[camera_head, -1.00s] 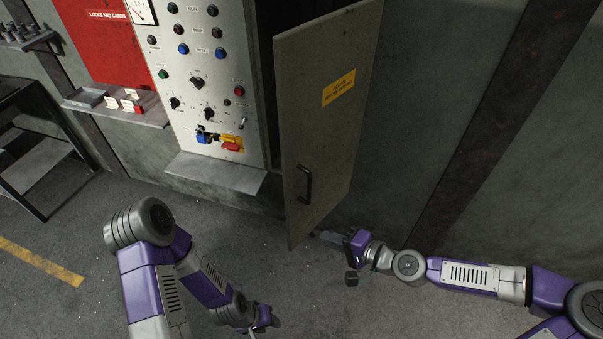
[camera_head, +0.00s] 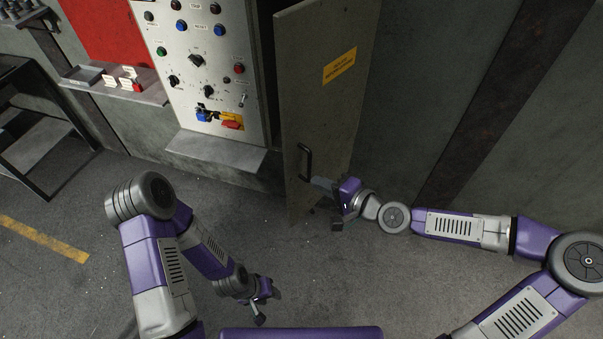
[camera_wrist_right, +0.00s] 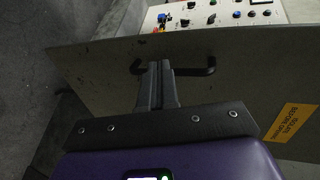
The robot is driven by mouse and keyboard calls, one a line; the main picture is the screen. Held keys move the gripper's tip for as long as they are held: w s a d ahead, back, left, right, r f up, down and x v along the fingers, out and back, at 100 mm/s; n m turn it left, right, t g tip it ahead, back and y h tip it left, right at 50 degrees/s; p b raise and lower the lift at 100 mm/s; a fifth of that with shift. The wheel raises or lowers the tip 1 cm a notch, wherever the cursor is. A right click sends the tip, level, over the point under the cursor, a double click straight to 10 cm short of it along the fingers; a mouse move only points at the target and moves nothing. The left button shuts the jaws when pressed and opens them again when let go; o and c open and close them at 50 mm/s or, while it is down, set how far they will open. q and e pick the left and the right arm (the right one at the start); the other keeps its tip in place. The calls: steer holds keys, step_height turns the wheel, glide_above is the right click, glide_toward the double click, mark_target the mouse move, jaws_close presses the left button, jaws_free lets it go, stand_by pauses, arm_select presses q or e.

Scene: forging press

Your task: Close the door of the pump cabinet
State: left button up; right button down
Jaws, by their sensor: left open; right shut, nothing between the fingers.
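The grey pump cabinet door (camera_head: 318,85) stands open, swung out to the right of the control panel, with a yellow label and a black bar handle (camera_head: 304,162). In the right wrist view the door (camera_wrist_right: 235,75) spans the picture, and its handle (camera_wrist_right: 200,71) lies just beyond my fingertips. My right gripper (camera_head: 318,184) is shut and empty, close to the lower part of the door by the handle; I cannot tell whether it touches. It also shows in the right wrist view (camera_wrist_right: 156,66). My left gripper (camera_head: 265,305) is open and empty, low over the floor, away from the door.
The control panel (camera_head: 225,80) with knobs, lamps and a ledge (camera_head: 215,150) below it is left of the door. A red board (camera_head: 108,30) and small shelf (camera_head: 115,87) are further left. A dark table (camera_head: 40,150) stands at far left. The floor in front is clear.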

mark_target(292, 168)
steer(key=x, duration=0.4)
steer(key=r+x, duration=0.1)
steer(key=x, duration=0.1)
steer(key=shift+w+a, duration=0.3)
steer(key=shift+a, duration=0.1)
steer(key=shift+w+a, duration=0.1)
